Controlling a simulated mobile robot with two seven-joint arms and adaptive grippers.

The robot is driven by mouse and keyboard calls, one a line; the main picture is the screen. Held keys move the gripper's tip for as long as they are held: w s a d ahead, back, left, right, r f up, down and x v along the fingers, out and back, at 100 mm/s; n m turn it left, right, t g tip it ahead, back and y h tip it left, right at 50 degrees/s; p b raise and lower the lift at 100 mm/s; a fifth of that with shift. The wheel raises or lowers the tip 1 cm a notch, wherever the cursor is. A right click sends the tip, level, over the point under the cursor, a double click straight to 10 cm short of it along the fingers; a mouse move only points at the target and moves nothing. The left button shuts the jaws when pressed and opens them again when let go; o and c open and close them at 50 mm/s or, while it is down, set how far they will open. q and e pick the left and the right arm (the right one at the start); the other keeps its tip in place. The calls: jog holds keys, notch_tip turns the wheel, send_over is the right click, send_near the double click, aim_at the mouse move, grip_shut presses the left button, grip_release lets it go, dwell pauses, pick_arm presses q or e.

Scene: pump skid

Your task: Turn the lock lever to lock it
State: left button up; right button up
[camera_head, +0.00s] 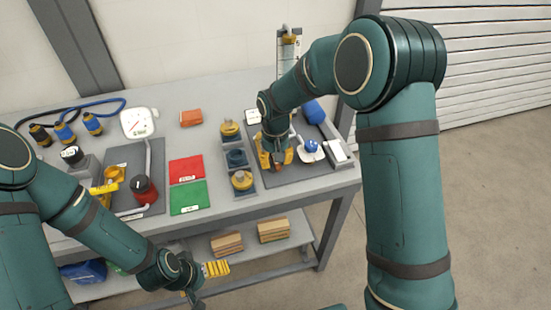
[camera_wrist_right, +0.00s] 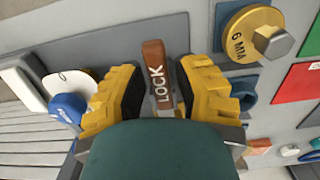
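The lock lever (camera_wrist_right: 155,75) is a brown bar marked LOCK. In the wrist view it stands between the two yellow fingers of my right gripper (camera_wrist_right: 158,95), with a gap visible on each side. In the head view the right gripper (camera_head: 275,155) is over the grey panel at the right of the bench, pointing down, and mostly hides the lever. The right gripper is open around the lever. My left gripper (camera_head: 205,282) hangs low in front of the bench, away from the lever; its finger gap is not clear.
A blue knob (camera_wrist_right: 70,108) and white tag (camera_wrist_right: 70,85) are on the other side. Red (camera_head: 186,168) and green (camera_head: 188,197) mats lie mid-bench. Wooden blocks (camera_head: 273,230) lie on the lower shelf.

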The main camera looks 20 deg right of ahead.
jog(key=shift+o, duration=0.6)
jog(key=shift+w+r, duration=0.1)
jog(key=shift+r, duration=0.15)
notch_tip(320, 180, up, 12)
jog(key=shift+f, duration=0.2)
